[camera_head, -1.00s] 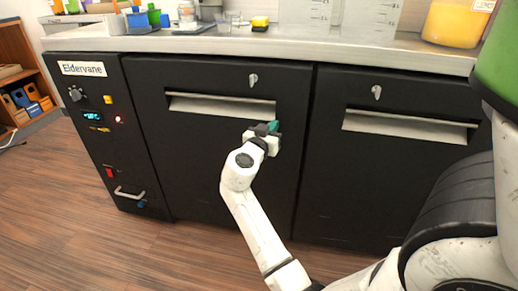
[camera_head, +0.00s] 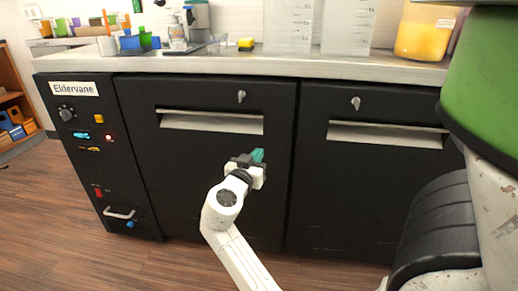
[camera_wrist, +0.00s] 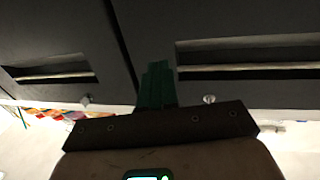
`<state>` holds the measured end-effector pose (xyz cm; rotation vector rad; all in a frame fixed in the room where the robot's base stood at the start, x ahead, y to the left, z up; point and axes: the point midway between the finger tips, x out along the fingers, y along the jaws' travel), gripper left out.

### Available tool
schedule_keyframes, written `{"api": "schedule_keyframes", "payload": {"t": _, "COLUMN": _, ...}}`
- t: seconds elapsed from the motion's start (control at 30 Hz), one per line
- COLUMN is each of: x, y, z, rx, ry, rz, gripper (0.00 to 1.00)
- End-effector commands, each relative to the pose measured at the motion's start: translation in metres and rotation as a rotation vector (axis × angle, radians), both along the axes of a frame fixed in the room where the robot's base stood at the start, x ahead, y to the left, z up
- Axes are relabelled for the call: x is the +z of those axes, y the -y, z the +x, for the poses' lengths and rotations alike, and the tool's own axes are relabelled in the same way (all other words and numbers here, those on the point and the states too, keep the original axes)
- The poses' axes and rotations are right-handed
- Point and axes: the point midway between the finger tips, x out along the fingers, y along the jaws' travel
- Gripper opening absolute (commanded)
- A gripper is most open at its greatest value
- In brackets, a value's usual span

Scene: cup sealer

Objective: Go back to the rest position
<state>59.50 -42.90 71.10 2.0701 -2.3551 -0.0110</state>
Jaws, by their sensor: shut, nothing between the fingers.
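My gripper (camera_head: 258,155) is in front of the left black cabinet door (camera_head: 190,185) in the head view, below the level of its handle slot (camera_head: 210,122). Its green fingers are closed together with nothing between them. In the wrist view the shut green fingers (camera_wrist: 156,85) point toward the dark cabinet front. My white arm reaches up to it from the bottom of the picture. I cannot tell the exact gap between the fingertips and the door.
The steel counter (camera_head: 300,65) runs above the cabinets. A control panel (camera_head: 90,135) is at left. The wooden floor (camera_head: 60,215) in front is clear.

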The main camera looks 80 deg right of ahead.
Motion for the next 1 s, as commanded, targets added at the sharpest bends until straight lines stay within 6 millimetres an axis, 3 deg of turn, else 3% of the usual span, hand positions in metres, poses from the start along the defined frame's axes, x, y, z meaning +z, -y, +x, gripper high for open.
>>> {"api": "schedule_keyframes", "payload": {"t": 0.1, "x": 0.001, "y": -0.021, "z": -0.001, "rx": 0.004, "ry": -0.002, "rz": -0.001, "gripper": 0.0}}
{"api": "schedule_keyframes", "payload": {"t": 0.3, "x": 0.001, "y": -0.044, "z": -0.002, "rx": 0.003, "ry": -0.001, "rz": -0.001, "gripper": 0.0}}
{"api": "schedule_keyframes", "payload": {"t": 0.73, "x": -0.006, "y": -0.052, "z": -0.004, "rx": 0.009, "ry": -0.011, "rz": 0.025, "gripper": 0.0}}
{"api": "schedule_keyframes", "payload": {"t": 0.87, "x": -0.038, "y": -0.066, "z": -0.006, "rx": 0.063, "ry": -0.073, "rz": 0.164, "gripper": 0.0}}
{"api": "schedule_keyframes", "payload": {"t": 1.0, "x": -0.1, "y": -0.102, "z": -0.007, "rx": 0.208, "ry": -0.228, "rz": 0.439, "gripper": 0.0}}
